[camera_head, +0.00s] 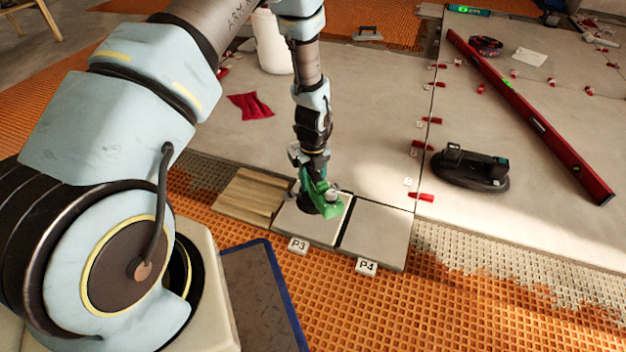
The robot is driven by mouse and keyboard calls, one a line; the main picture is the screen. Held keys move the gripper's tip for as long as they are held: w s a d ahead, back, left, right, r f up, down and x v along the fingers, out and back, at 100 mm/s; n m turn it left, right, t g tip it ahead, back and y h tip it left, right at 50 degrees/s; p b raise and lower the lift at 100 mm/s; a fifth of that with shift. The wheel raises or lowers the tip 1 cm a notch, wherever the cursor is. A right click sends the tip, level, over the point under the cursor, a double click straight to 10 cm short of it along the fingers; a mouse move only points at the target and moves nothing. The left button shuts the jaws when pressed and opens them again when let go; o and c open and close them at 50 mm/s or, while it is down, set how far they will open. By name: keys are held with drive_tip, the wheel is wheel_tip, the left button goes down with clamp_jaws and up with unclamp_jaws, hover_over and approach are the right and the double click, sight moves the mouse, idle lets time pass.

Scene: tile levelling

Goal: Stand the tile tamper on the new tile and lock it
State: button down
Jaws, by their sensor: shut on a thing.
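My gripper (312,168) is shut on a green tool with a dark round foot, which looks to be the tile tamper (322,196). The tamper is roughly upright over the pale grey tile (298,228) behind the P3 label. Its foot appears to rest on this tile, but my gripper and the green body partly hide the contact. I cannot tell whether its lock is set. A second grey tile (378,235) lies to the right behind the P4 label, across a dark joint. I cannot tell which tile is the new one.
Wooden boards (247,196) lie left of the P3 tile. A black oval tool (470,168) and a long red level (530,117) lie on the laid tiles at right. Red clips line the joint. A white bucket (271,45) and red cloth (250,106) are behind. Orange matting (440,310) is clear in front.

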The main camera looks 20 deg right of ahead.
sight(313, 185)
drive_tip(key=shift+f+b, duration=1.35)
drive_tip(key=shift+f, duration=0.35)
drive_tip(key=shift+w+f, duration=0.1)
drive_tip(key=shift+f, duration=0.7)
idle(0.8)
drive_tip(key=shift+c, duration=0.6)
unclamp_jaws()
wheel_tip(313, 185, up, 11)
drive_tip(key=p, duration=0.5)
drive_tip(key=shift+f, duration=0.1)
